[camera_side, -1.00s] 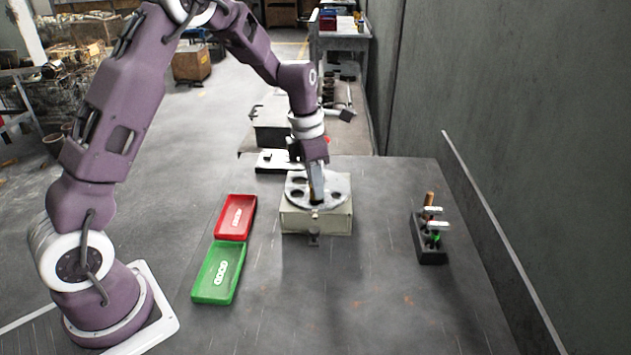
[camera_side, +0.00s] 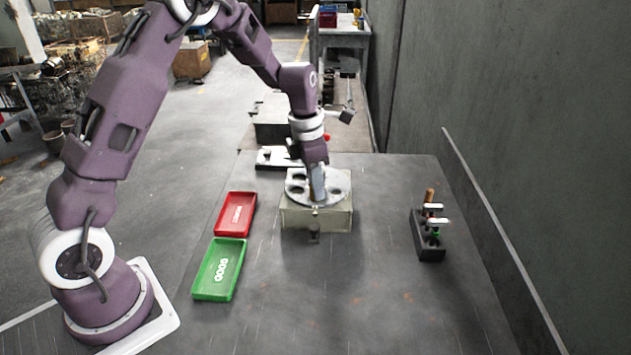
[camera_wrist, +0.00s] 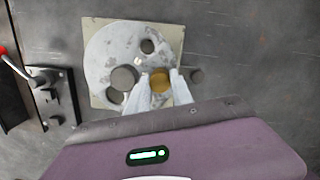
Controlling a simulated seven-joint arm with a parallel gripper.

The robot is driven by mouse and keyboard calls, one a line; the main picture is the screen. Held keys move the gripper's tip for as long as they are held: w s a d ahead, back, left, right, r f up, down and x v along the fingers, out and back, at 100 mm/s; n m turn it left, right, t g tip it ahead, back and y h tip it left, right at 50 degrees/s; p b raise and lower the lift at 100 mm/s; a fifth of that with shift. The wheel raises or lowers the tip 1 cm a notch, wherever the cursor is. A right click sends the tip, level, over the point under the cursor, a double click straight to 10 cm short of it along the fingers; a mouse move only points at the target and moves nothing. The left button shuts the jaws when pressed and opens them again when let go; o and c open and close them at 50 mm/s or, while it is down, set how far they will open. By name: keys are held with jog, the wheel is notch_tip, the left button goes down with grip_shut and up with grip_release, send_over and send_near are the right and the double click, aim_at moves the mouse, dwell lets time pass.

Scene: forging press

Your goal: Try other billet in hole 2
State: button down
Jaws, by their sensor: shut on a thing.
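A pale round die plate (camera_side: 298,199) with several holes sits on a cream block (camera_side: 330,218); the plate also shows in the wrist view (camera_wrist: 105,45). My gripper (camera_side: 317,191) is over the plate's near part. In the wrist view, my gripper (camera_wrist: 159,82) is shut on a brass-coloured billet (camera_wrist: 159,80), with a finger on each side. Whether the billet's lower end is inside a hole is hidden. A copper-coloured billet (camera_side: 429,195) stands in the dark rack (camera_side: 430,253) at the right, beside tools with white handles (camera_side: 437,222).
An empty red tray (camera_side: 235,214) and an empty green tray (camera_side: 219,270) marked GOOD lie left of the block. A small knob (camera_side: 314,233) stands in front of the block. A black-and-white fixture (camera_side: 275,159) is behind it. The front table is clear.

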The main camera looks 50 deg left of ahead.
jog(key=shift+f, duration=0.15)
jog(key=c, duration=1.1)
grip_release()
jog(key=shift+o, duration=0.2)
jog(key=shift+a, duration=0.1)
jog(key=shift+a+r, duration=0.1)
jog(key=shift+r, duration=1.45)
jog(key=shift+s+r, duration=0.2)
jog(key=shift+r, duration=0.8)
jog(key=shift+s+r, duration=0.15)
jog(key=shift+r, duration=2.3)
